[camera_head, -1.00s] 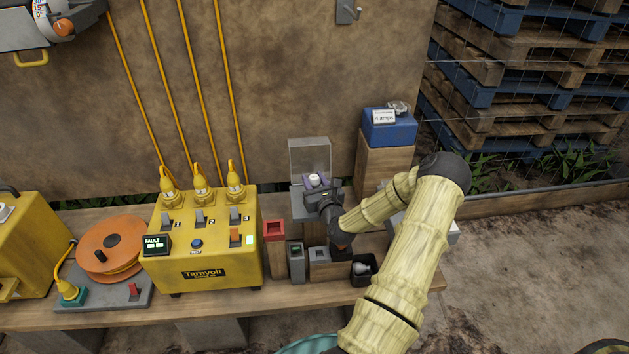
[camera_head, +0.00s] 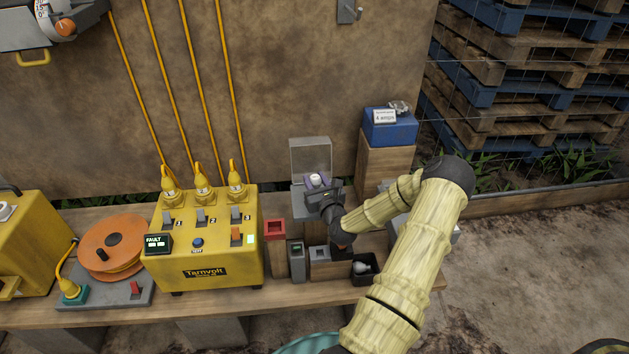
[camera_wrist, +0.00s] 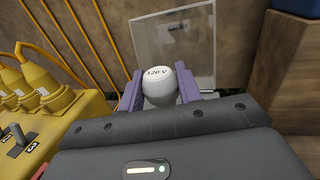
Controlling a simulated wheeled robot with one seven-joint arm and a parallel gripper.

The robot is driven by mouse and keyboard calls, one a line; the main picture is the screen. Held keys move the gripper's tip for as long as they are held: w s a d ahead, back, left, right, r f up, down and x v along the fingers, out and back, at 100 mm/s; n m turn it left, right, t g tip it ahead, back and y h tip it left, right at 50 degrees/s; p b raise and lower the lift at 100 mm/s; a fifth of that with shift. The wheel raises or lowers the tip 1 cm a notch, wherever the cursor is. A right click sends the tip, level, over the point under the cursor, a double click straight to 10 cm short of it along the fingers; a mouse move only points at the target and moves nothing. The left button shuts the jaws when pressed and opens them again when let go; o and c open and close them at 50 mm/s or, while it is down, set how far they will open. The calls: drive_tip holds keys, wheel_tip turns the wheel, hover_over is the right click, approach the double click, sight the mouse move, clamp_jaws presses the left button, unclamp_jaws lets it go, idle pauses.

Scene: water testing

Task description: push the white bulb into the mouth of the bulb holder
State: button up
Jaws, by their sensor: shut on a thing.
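The white bulb (camera_wrist: 159,86), marked "120 V", is held between the purple fingers of my gripper (camera_wrist: 160,92) in the wrist view, its rounded top showing. In the head view the bulb (camera_head: 315,178) shows as a small white spot between the fingers of my gripper (camera_head: 317,182). The gripper is shut on it, in front of a grey box with a raised clear lid (camera_head: 310,158). The bulb's lower end and the mouth of the holder are hidden by the gripper, so I cannot tell whether they touch.
A yellow test box (camera_head: 205,245) with three plugs stands left. A red block (camera_head: 275,230), grey blocks (camera_head: 319,254) and a black bin (camera_head: 364,268) with a pale bulb stand in front. A blue box (camera_head: 389,127) sits on a wooden block (camera_head: 384,172) behind right.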

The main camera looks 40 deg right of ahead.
drive_tip(key=shift+w+f+b, duration=0.1)
drive_tip(key=shift+f+b, duration=0.3)
drive_tip(key=shift+f, duration=0.2)
drive_tip(key=shift+f, duration=0.2)
drive_tip(key=shift+f+b, duration=0.55)
drive_tip(key=shift+f, duration=0.05)
drive_tip(key=o, duration=1.1)
drive_tip(key=shift+c, duration=0.2)
drive_tip(key=p+v, duration=0.1)
drive_tip(key=v, duration=1.6)
drive_tip(key=shift+s+p, duration=0.3)
drive_tip(key=shift+p, duration=0.1)
